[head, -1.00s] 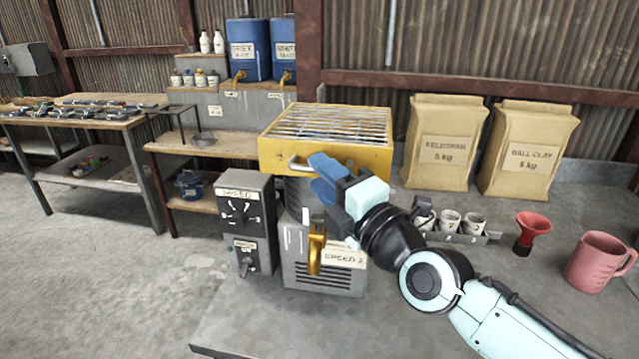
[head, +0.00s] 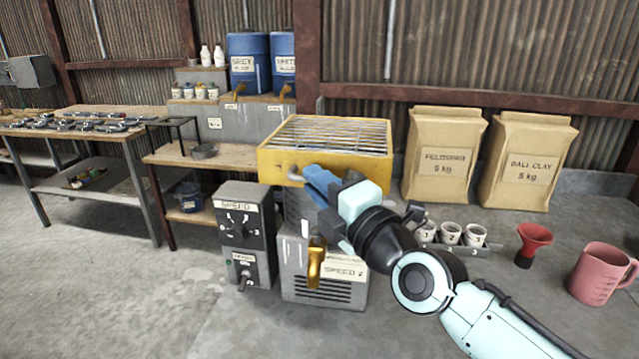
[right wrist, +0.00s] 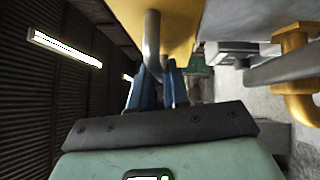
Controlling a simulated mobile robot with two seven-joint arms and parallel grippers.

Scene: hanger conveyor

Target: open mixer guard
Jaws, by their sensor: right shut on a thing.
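The mixer guard (head: 340,168) is a yellow frame with a grey bar grille, lying level on top of the grey mixer (head: 300,272). Its metal handle (head: 292,168) sticks out at the front left; it also shows in the right wrist view (right wrist: 152,42), passing down between the fingers. My right gripper (head: 312,178) has blue fingers and is shut on that handle; the fingers also show in the right wrist view (right wrist: 158,84). The gripper hides part of the guard's front and of the mixer. My left gripper is not in view.
To the right are small cups (head: 450,234), a red funnel (head: 533,240), a pink jug (head: 602,276) and paper sacks (head: 440,158). The front of the bench is clear.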

